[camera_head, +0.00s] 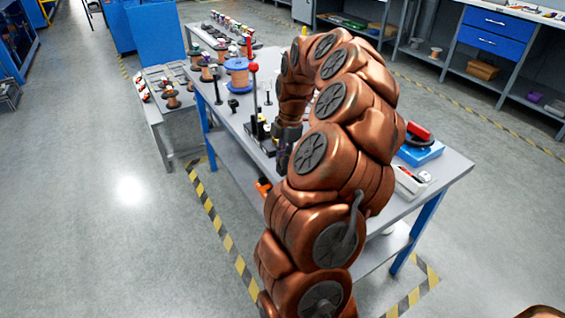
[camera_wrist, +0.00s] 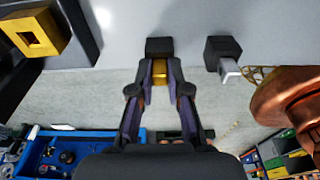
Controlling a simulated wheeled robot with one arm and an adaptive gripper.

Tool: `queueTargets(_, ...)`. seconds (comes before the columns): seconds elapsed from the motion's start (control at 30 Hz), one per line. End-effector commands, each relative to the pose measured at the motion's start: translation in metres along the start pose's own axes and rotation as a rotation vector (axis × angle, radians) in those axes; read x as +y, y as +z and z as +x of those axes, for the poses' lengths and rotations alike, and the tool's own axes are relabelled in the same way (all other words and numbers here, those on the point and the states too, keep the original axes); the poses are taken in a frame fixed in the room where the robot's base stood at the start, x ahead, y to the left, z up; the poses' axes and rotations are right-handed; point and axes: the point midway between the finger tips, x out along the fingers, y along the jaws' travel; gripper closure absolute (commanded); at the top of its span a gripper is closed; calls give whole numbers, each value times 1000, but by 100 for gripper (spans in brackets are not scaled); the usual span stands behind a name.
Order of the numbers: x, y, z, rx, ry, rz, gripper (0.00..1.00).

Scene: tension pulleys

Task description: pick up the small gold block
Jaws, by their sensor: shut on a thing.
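In the wrist view, the small gold block (camera_wrist: 160,70) sits between the two fingertips of my gripper (camera_wrist: 160,78), which is shut on it. A black block (camera_wrist: 159,46) lies right beyond the fingertips, at the table's edge; I cannot tell whether the gold block touches it. In the head view, my gripper (camera_head: 284,158) is low over the worktable (camera_head: 448,168), mostly hidden behind my arm, and the gold block is not visible there.
A larger gold square piece (camera_wrist: 38,33) on a black part is at the left of the wrist view. A black block with a silver piece (camera_wrist: 228,66) is to the right. A blue spool (camera_head: 238,74) stands on the table, and a blue box (camera_head: 421,152) is at its right.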

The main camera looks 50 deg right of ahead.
Motion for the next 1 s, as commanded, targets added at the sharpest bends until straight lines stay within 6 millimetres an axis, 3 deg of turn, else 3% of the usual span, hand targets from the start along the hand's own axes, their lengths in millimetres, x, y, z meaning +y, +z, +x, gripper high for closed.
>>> queueTargets(0.47, 1, -1, -5, -1, 2, 0, 100)
queueTargets(1.0, 1, -13, -86, -2, 1, 0, 100)
